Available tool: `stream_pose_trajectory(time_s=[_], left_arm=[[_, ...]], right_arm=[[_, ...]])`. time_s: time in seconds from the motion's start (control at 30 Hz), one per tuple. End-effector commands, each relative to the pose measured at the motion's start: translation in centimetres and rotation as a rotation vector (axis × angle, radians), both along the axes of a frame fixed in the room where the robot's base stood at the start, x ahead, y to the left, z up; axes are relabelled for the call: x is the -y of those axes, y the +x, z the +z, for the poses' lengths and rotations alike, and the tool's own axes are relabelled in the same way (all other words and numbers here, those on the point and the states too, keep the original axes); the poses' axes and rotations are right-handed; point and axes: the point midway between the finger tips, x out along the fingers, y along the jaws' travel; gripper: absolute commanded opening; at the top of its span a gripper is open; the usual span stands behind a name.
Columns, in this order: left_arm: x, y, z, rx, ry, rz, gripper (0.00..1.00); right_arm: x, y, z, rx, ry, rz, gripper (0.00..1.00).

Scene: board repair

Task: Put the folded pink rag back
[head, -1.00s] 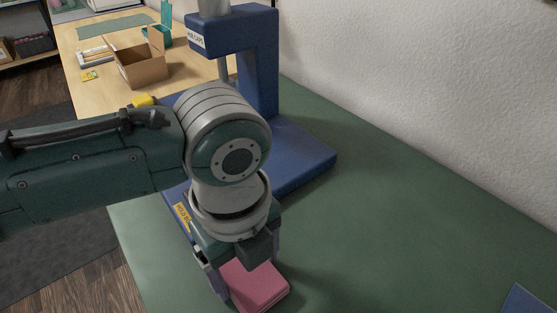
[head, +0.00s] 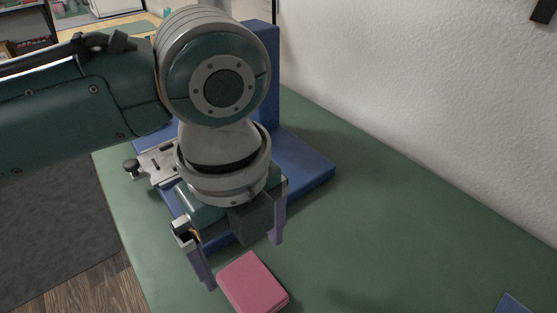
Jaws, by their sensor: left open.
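The folded pink rag (head: 252,283) lies on the green mat (head: 365,215) at the lower middle of the head view. My left gripper (head: 240,262) is open and empty above and behind the rag, its fingers apart. The left finger hangs just behind the rag's left side and the other finger is farther right and higher. The rag appears free of both fingers. My right gripper is not in view.
A blue press-like stand (head: 306,165) is behind my left gripper, partly hidden by my arm. A blue object (head: 513,304) shows at the lower right edge. A white wall (head: 420,90) bounds the right side. The mat between is clear.

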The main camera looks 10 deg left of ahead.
Motion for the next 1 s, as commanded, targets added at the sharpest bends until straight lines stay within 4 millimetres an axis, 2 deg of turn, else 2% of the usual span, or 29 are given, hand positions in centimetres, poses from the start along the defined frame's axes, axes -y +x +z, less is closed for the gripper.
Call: stream_pose_trajectory(time_s=[0.03,0.23,0.43,0.57,0.67,0.77,0.87,1.0], left_arm=[[0.0,0.1,1.4,0.004,-0.002,-0.002,1.00],[0.0,0.0,3.9,0.001,-0.001,0.000,1.00],[0.1,-0.1,4.3,0.000,-0.005,0.008,1.00],[1.6,-1.6,3.7,0.004,-0.073,0.116,1.00],[3.4,-3.5,3.3,0.009,-0.180,0.343,1.00],[3.9,-5.3,3.4,0.010,-0.293,0.696,1.00],[2.1,-6.9,3.5,0.014,-0.360,1.098,1.00],[-2.8,-9.2,3.6,0.058,-0.374,1.598,1.00]], right_arm=[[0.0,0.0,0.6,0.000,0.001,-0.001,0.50],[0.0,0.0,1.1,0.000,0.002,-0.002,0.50],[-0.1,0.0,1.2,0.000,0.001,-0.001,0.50],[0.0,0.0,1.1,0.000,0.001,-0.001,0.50],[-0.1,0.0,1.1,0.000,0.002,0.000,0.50],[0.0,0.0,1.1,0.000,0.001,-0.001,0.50],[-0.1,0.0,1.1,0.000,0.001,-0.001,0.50],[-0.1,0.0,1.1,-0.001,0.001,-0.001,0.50]])
